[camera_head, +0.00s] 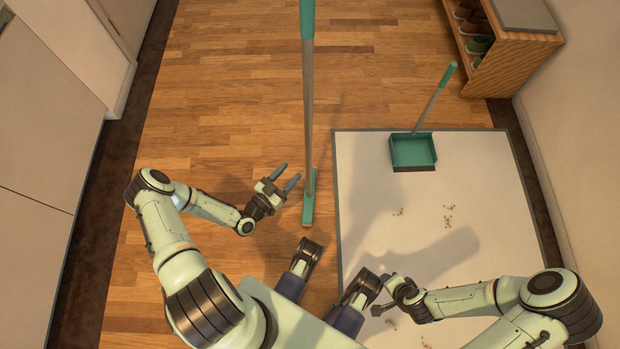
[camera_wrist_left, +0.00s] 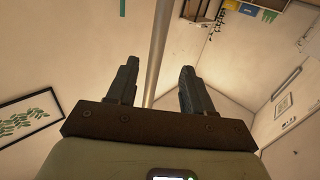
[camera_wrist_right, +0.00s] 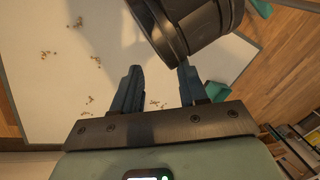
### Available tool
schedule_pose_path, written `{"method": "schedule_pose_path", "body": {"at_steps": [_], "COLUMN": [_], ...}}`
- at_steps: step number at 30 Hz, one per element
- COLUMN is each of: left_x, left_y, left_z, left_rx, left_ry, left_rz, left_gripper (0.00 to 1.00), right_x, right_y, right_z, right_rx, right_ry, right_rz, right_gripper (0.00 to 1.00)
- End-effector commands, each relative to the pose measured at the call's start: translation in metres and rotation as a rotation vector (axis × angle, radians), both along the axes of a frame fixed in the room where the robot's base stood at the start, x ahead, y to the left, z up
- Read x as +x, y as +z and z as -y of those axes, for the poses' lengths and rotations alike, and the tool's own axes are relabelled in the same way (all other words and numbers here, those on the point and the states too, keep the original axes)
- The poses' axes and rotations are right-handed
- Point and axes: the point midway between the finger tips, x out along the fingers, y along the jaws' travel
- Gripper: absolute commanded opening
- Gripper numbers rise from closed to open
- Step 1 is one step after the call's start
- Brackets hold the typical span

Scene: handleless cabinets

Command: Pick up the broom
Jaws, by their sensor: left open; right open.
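The broom (camera_head: 308,110) stands upright on the wooden floor, with a grey handle, a teal upper grip and a teal head at the bottom. My left gripper (camera_head: 290,175) is open just left of the handle's lower part, its fingers pointing towards it. In the left wrist view the handle (camera_wrist_left: 159,45) shows between the open fingers (camera_wrist_left: 158,80), but I cannot tell whether it is within them or beyond. My right gripper (camera_head: 380,296) is open and empty over the pale mat, away from the broom. Its fingers show in the right wrist view (camera_wrist_right: 160,82).
A teal dustpan (camera_head: 413,150) with an upright handle stands on the pale mat (camera_head: 365,190). Several small crumbs (camera_head: 447,216) lie on the mat. A wooden shoe bench (camera_head: 515,55) is at the back right. Cabinets (camera_head: 45,110) line the left. Wooden floor left of the broom is clear.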

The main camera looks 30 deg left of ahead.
Motion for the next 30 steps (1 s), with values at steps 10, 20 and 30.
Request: {"method": "schedule_pose_path", "body": {"at_steps": [10,20,30], "left_x": [0.047,0.087,0.098], "left_y": [-0.001,0.0,0.002], "left_z": [0.009,0.02,0.022], "left_rx": [-0.001,-0.003,-0.003], "left_ry": [-0.002,-0.002,-0.002], "left_rz": [-0.004,-0.004,-0.006], "left_gripper": [0.51,0.51,0.51], "right_x": [0.012,0.026,0.031], "right_y": [-0.009,-0.02,-0.02], "right_z": [0.006,0.014,0.016], "right_rx": [-0.016,-0.034,-0.041], "right_ry": [-0.013,-0.029,-0.033], "right_rz": [0.032,0.068,0.081], "right_gripper": [0.43,0.43,0.43]}}
